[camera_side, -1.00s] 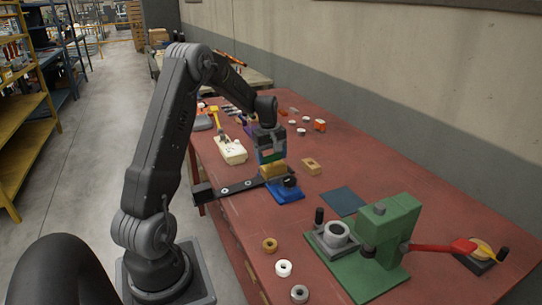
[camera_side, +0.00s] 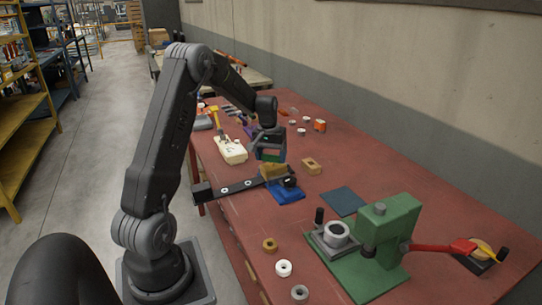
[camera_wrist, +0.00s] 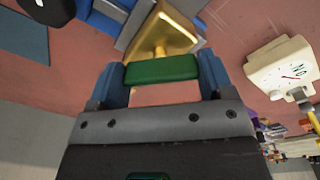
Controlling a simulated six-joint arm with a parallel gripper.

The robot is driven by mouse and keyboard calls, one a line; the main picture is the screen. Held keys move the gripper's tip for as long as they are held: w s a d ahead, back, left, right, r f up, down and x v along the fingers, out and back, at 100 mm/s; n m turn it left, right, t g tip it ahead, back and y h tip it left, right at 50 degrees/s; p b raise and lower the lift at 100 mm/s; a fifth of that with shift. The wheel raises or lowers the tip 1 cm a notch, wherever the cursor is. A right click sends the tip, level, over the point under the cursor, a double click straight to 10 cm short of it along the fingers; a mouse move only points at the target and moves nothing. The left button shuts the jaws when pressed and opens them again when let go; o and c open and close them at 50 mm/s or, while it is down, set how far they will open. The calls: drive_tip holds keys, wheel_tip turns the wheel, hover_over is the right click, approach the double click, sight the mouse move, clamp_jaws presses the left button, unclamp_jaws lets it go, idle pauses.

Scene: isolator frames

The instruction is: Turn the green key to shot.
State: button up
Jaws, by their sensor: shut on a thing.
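The green key (camera_wrist: 162,69) lies between the two blue fingers of my gripper (camera_wrist: 160,80) in the wrist view, with a finger against each end. My gripper is shut on it. A yellow-brass block (camera_wrist: 168,28) with a thin stem is just beyond the key. In the side view, my gripper (camera_side: 270,154) is directly above the brass block (camera_side: 272,171), which sits by a blue base (camera_side: 287,195) with a black knob. The key is mostly hidden there by the fingers. No "shot" marking is readable.
A black bar (camera_side: 235,189) juts from the table edge beside the blue base. A green press (camera_side: 390,230) with a red lever (camera_side: 440,247) stands at front right. A cream meter (camera_side: 231,151) is left of my gripper. Several rings lie at the front edge.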

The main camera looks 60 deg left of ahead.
drive_tip(key=m, duration=0.4)
drive_tip(key=shift+m, duration=0.3)
drive_tip(key=m, duration=0.4)
drive_tip(key=shift+m, duration=0.4)
drive_tip(key=o, duration=0.9)
drive_tip(key=shift+r, duration=0.1)
drive_tip(key=r, duration=0.9)
drive_tip(key=s+r, duration=0.1)
drive_tip(key=r, duration=0.3)
drive_tip(key=shift+r, duration=0.35)
